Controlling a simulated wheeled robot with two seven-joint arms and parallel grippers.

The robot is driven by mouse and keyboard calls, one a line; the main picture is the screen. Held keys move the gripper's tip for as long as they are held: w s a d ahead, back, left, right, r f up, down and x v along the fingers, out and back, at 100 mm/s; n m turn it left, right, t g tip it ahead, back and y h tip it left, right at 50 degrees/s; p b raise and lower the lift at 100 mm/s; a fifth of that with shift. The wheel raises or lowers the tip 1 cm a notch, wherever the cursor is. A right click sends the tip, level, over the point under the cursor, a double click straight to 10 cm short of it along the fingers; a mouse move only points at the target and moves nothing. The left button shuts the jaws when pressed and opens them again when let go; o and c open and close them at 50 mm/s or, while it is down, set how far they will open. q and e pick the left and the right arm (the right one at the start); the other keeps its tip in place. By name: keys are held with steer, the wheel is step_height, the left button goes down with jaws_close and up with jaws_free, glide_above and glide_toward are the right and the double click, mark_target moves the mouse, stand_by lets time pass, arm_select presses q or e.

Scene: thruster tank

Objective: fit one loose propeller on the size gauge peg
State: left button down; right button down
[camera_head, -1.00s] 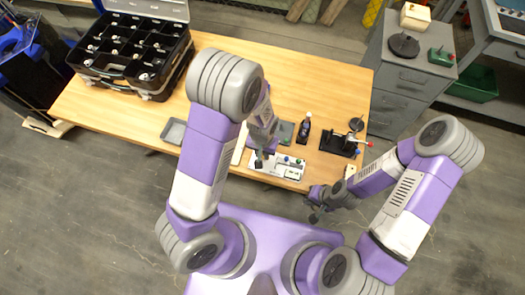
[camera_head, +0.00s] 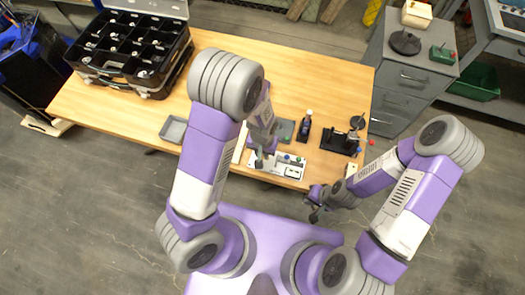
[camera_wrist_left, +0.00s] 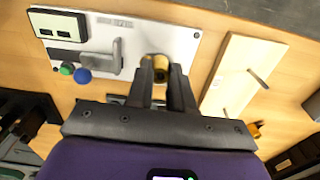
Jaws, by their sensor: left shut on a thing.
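My left gripper (camera_wrist_left: 162,70) is shut on a small brass-yellow piece (camera_wrist_left: 160,61), which looks like a propeller. The fingers hide much of it. The fingertips are over the edge of a white gauge plate (camera_wrist_left: 98,32) with a dark display and a grey bracket. In the head view the left gripper (camera_head: 262,161) is above this plate (camera_head: 288,168) near the table's front edge. I cannot make out the gauge peg or tell if the piece touches it. Another brass-yellow piece (camera_wrist_left: 255,129) lies beyond the wooden board. My right gripper (camera_head: 316,207) hangs off the table's front edge; its fingers are too small to read.
A pale wooden board (camera_wrist_left: 228,62) with thin grey pins lies beside the plate. A dark bottle (camera_head: 304,129) and a black clamp stand (camera_head: 338,142) stand on the right. A grey tray (camera_head: 173,129) and a black compartment case (camera_head: 120,60) are on the left. The table's middle is partly hidden.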

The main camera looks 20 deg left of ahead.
arm_select(q)
steer(key=shift+f+b, duration=0.35)
steer(key=shift+f, duration=0.1)
stand_by(0.3)
steer(key=c, duration=0.9)
jaws_free()
step_height(320, 180, up, 7)
steer(key=shift+r+p, duration=0.2)
steer(key=shift+p, duration=0.8)
step_height(320, 180, up, 4)
steer(key=p, duration=0.3)
steer(key=shift+r+p, duration=0.15)
steer(key=shift+p, duration=0.2)
